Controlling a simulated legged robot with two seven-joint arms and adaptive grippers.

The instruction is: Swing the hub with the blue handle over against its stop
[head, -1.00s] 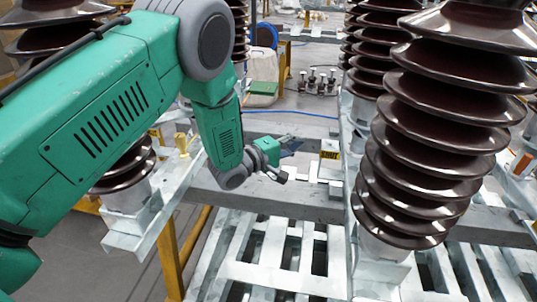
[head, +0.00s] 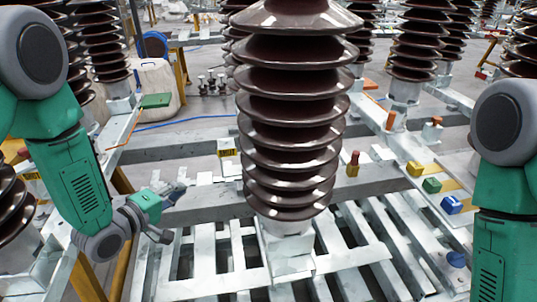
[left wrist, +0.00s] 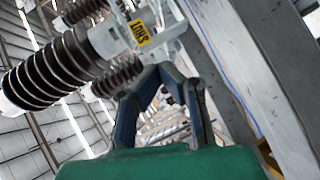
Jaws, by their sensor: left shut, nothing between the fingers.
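A blue handle-like block (head: 451,205) sits on a grey metal bar at the right, beside a green block (head: 432,185) and a yellow one (head: 414,169). A flat round blue knob (head: 456,259) lies lower down. I cannot tell which blue part belongs to the hub. My left gripper (head: 178,190) is shut and empty, left of the big brown insulator (head: 290,120) and well away from the blue parts. In the left wrist view its fingers (left wrist: 163,72) close to an arch. My right arm enters at the right edge; its gripper is out of view.
A yellow label (head: 226,152) sits on a grey beam beyond my left gripper; in the left wrist view it reads SHUT (left wrist: 138,33). A slatted metal frame (head: 210,286) lies below. A red-topped yellow post (head: 353,163) stands right of the insulator. More insulators stand behind.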

